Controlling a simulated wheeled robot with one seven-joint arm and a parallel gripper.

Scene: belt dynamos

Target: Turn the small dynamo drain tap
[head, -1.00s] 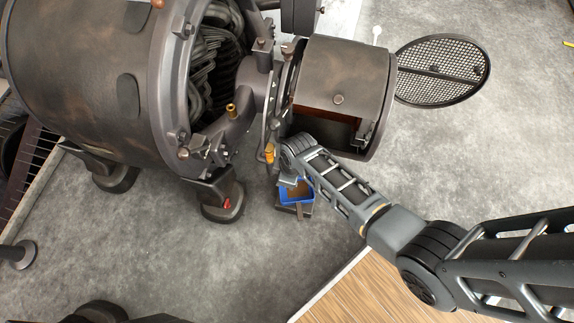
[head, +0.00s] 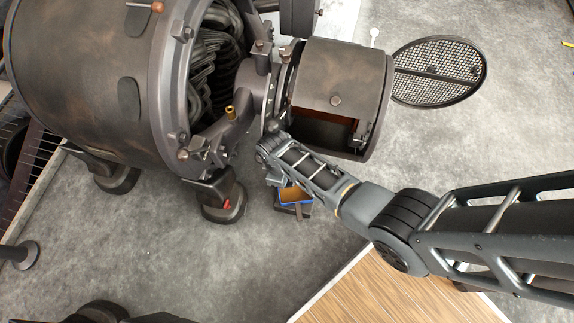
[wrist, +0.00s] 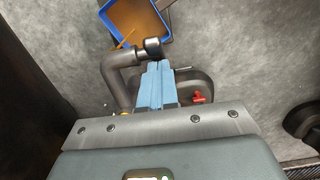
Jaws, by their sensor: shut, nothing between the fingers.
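In the wrist view my gripper (wrist: 157,68) is shut and empty, its pale blue fingers pressed together. The fingertips are close to the dark end of a grey bent pipe (wrist: 122,62); I cannot tell whether they touch it. A small brassy bit (wrist: 124,114) shows at the pipe's near end, mostly hidden by my gripper body; I cannot tell whether it is the drain tap. In the head view my forearm covers the area below the small dynamo (head: 345,80), and no tap there is clearly visible.
A blue-rimmed tray (head: 283,204) with brown contents is on the floor below; it also shows in the wrist view (wrist: 167,10). The large dynamo (head: 85,90) stands left, with a red piece (head: 227,204) on its foot. A round mesh cover (head: 440,70) lies right.

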